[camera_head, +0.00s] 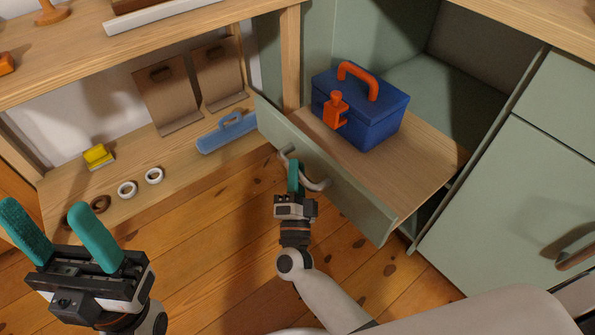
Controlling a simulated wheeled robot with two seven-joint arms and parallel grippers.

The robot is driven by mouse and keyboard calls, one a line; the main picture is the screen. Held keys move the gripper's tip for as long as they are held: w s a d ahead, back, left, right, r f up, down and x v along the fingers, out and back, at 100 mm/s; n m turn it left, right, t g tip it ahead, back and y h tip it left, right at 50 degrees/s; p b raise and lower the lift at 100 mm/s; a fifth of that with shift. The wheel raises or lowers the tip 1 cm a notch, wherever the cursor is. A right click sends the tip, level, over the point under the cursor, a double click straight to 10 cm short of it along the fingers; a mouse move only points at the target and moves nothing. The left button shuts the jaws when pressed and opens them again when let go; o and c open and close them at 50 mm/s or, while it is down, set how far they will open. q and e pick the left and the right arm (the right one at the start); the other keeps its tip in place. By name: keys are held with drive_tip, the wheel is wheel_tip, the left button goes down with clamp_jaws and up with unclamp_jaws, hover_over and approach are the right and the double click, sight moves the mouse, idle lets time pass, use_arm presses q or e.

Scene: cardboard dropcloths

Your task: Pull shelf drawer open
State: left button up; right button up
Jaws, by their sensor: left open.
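The shelf drawer (330,178) has a green front and a wooden bottom and is pulled out of the cabinet. A curved metal handle (319,185) is on its front. My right gripper (294,176) is at the handle, its teal fingers close together over the bar and shut on it; the far finger is mostly hidden. My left gripper (60,235) is open and empty at the lower left, apart from the drawer.
A blue toolbox (372,118) with orange handle and latch sits in the drawer. A closed green cabinet door (510,215) is at right.

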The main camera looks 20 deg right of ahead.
drive_tip(key=o, duration=0.3)
drive_tip(key=shift+s, duration=0.1)
drive_tip(key=p+v, duration=0.2)
drive_tip(key=v, duration=1)
